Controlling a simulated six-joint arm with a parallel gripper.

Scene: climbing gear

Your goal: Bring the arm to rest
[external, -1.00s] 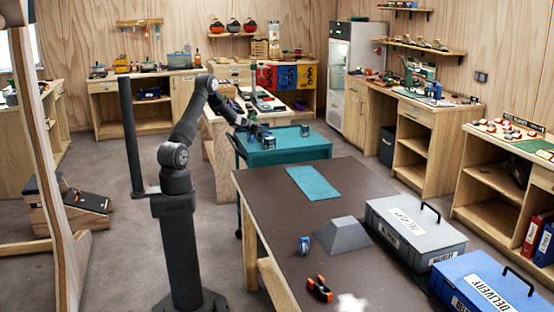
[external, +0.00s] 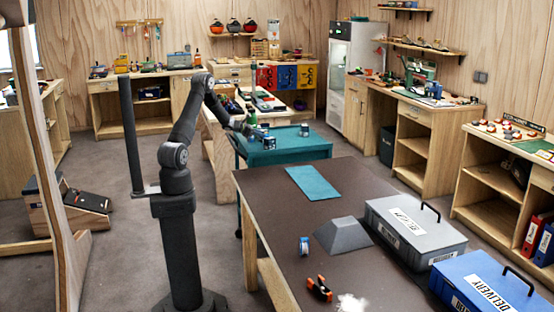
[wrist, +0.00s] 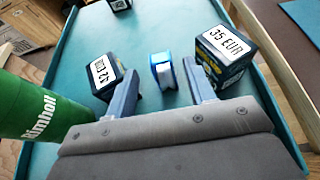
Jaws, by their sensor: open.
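My arm reaches over the teal cart (external: 318,150), with my gripper (external: 254,132) low over its left part. In the wrist view my gripper (wrist: 164,92) is open, its two fingers spread. A small blue-and-white roll (wrist: 163,70) stands between and slightly beyond the fingertips; I see no finger pressing on it. A dark box labelled 35 EUR (wrist: 228,42) stands beside the right finger. A second dark box with a price label (wrist: 104,70) is close to the left finger; whether they touch is unclear.
A green bottle (wrist: 38,108) is close at left in the wrist view. Another small box (wrist: 119,4) sits farther off. The brown table (external: 262,205) holds a grey wedge (external: 342,236), a blue roll (external: 304,246), an orange-and-black item (external: 319,288) and grey (external: 400,215) and blue (external: 470,270) boxes.

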